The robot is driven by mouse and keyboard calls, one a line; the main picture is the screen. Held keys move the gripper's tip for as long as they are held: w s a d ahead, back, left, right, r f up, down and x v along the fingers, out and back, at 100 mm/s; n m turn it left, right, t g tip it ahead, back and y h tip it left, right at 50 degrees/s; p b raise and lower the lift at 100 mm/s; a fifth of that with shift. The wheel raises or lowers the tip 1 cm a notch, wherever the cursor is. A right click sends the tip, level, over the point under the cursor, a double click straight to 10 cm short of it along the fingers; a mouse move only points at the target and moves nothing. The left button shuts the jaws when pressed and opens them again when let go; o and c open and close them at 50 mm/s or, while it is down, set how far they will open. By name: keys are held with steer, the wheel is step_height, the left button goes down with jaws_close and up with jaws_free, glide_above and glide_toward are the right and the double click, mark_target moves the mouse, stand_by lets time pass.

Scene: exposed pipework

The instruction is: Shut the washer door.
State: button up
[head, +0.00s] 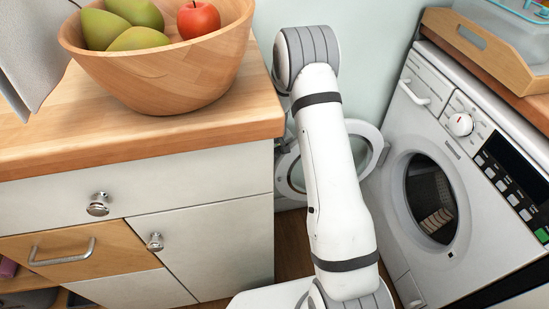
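The washer (402,140) is a white front-loader at the right, with its round opening uncovered and the dark drum showing. Its round door (372,137), a pale ring with a glass middle, stands open, swung out to the left of the opening. My white arm crosses in front of the door and hides its middle. My gripper is not visible; the arm bends away at its upper end, near the counter corner, so I cannot tell where the gripper is relative to the door.
A wooden counter (150,137) with white drawers stands at the left, its corner close to my arm. It holds a wooden bowl (165,80) of fruit. A wooden tray (480,50) sits above the washer. A striped item (437,220) lies in the drum.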

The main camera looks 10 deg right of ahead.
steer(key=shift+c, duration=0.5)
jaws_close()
